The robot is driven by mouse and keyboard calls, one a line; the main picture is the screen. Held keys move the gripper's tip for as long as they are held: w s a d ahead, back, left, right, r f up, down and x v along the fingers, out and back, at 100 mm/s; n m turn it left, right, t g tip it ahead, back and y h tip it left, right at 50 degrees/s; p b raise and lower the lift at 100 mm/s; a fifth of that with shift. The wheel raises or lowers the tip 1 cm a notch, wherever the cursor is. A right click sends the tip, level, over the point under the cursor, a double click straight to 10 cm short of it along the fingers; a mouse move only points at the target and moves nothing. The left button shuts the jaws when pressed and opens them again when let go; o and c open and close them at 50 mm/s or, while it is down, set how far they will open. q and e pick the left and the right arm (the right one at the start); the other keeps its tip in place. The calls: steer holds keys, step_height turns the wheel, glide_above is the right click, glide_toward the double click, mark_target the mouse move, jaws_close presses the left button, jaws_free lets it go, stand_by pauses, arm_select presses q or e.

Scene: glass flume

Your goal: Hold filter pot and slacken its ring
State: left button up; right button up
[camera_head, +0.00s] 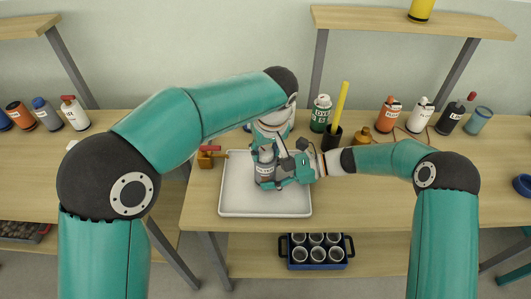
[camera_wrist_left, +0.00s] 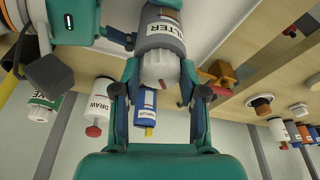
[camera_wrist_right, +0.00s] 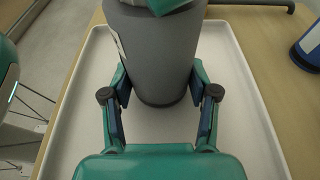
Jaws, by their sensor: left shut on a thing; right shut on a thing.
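The filter pot (camera_head: 266,168) is a grey cylinder with a white FILTER label, upright over the white tray (camera_head: 235,208). Its label and pale top (camera_wrist_left: 160,68) show in the left wrist view. My left gripper (camera_head: 268,145) comes from above, its fingers shut either side of that pale top; I cannot clearly make out the ring's edge. My right gripper (camera_head: 288,172) is shut around the lower grey body from the right. In the right wrist view the pot's body (camera_wrist_right: 152,62) stands between its fingers, its base at the tray floor. The teal left hand hides the pot's top there.
Left of the tray's back edge is an orange-brown block with a red handle (camera_head: 207,156). Behind stand a green bottle (camera_head: 320,113) and a dark cup with a yellow stick (camera_head: 333,136). Several bottles line the back right. A blue crate of cups (camera_head: 316,251) sits on the lower shelf.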

arm_select(q)
steer(key=o, duration=0.7)
steer(key=m+h, duration=0.1)
steer(key=m, duration=0.3)
steer(key=shift+a+m, duration=0.1)
steer(key=shift+m, duration=0.3)
steer(key=m+h, duration=0.1)
steer(key=m, duration=0.4)
